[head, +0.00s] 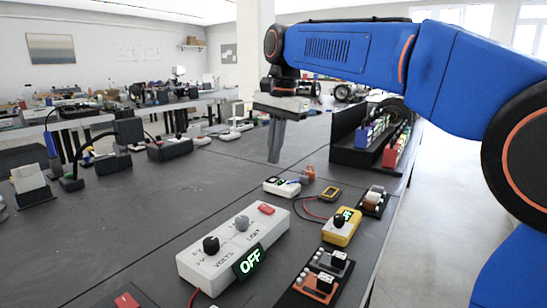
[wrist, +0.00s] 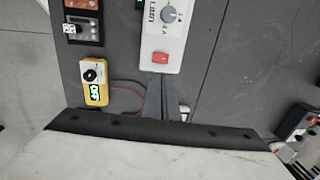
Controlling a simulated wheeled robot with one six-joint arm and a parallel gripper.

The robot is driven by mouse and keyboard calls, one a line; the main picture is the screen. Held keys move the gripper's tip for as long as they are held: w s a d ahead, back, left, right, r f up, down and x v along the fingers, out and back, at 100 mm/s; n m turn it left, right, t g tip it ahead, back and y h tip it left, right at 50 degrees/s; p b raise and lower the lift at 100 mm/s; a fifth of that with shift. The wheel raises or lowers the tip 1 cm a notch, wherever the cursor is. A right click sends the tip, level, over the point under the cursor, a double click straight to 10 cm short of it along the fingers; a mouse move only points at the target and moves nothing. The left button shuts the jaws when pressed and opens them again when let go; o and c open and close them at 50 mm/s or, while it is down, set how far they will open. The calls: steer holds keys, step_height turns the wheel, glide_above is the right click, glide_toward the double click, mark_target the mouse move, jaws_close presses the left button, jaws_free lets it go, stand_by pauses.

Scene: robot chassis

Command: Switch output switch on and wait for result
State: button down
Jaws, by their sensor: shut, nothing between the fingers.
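The white power supply box (head: 225,250) lies on the dark table in the head view. It has a black knob, a grey knob and a display (head: 250,261) with green letters reading OFF. The red output switch (head: 266,209) is at its far right end. In the wrist view the box (wrist: 163,35) is at the top centre, with the red switch (wrist: 160,57) near its lower end. My gripper (head: 273,160) is shut and empty, pointing down above the table beyond the box. In the wrist view its fingertips (wrist: 160,77) appear just below the switch, apart from it in the head view.
A yellow meter (head: 342,227) with a green display stands right of the box, its red lead near it. A small white device (head: 282,187) lies beyond the box. Orange-black modules (head: 322,275) sit at the front right. A black rack (head: 372,140) stands farther back.

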mark_target(262, 205)
stand_by(0.3)
steer(key=shift+a+r+y, duration=0.1)
steer(key=shift+a+y, duration=0.1)
steer(key=shift+y, duration=0.1)
steer(key=f, duration=0.4)
steer(key=w+a+f, duration=0.1)
steer(key=f, duration=0.4)
steer(key=w+a+f, duration=0.1)
steer(key=f, duration=0.3)
steer(key=shift+a+f, duration=0.1)
steer(key=shift+f, duration=0.25)
